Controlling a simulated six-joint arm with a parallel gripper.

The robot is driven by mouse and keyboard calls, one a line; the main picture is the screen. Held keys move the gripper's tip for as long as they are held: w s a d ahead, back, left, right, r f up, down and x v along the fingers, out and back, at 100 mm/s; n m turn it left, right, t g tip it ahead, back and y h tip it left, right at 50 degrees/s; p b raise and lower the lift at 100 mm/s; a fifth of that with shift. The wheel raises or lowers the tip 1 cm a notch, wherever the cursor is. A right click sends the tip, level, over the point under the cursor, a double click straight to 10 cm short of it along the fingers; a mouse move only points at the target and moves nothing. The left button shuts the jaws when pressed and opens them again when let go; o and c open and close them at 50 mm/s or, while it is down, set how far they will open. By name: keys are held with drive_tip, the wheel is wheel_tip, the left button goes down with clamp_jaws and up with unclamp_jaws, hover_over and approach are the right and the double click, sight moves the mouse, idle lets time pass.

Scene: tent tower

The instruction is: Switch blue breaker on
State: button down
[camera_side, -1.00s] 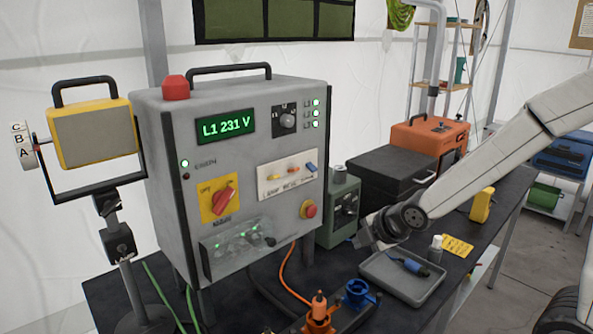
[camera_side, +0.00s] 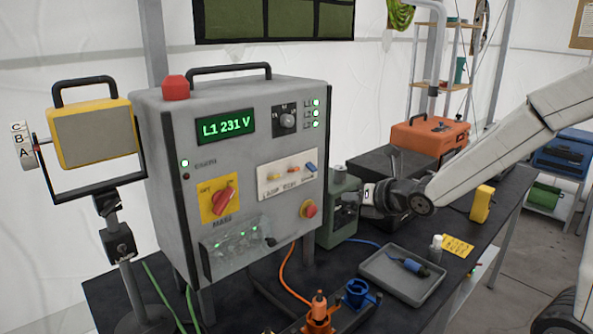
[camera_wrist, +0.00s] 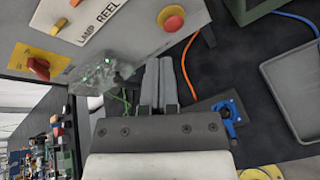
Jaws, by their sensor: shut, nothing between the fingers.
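The blue breaker (camera_side: 310,168) is the right-hand lever on the white breaker strip (camera_side: 267,186) of the grey cabinet. An orange lever (camera_side: 293,170) and a yellow lever (camera_side: 274,177) sit to its left. The blue lever looks slanted, but I cannot tell its switch position surely. My gripper (camera_side: 366,199) is in front of the cabinet, to the right of and a little below the blue breaker, apart from it. In the wrist view my fingers (camera_wrist: 158,84) are shut and empty. That view shows part of the strip (camera_wrist: 92,22), with the blue lever out of frame.
A red stop button (camera_side: 309,208) sticks out below the strip, near the rotary main switch (camera_side: 222,200). A green box (camera_side: 341,210) stands behind my gripper.

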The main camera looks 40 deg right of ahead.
sight(311, 167)
drive_tip(key=r+n, duration=0.1)
drive_tip(key=n, duration=0.1)
drive_tip(key=r+n+t, duration=0.1)
drive_tip(key=n, duration=0.1)
drive_tip(key=w+r+n, duration=0.1)
drive_tip(key=n, duration=0.1)
drive_tip(key=shift+d+r+t, duration=0.15)
drive_tip(key=shift+d+t, duration=0.15)
drive_tip(key=shift+t, duration=0.1)
drive_tip(key=shift+w, duration=0.2)
drive_tip(key=shift+x, duration=4.85)
drive_tip(key=shift+s+a+r+g, duration=0.1)
drive_tip(key=shift+r+g, duration=0.1)
drive_tip(key=shift+g, duration=1.3)
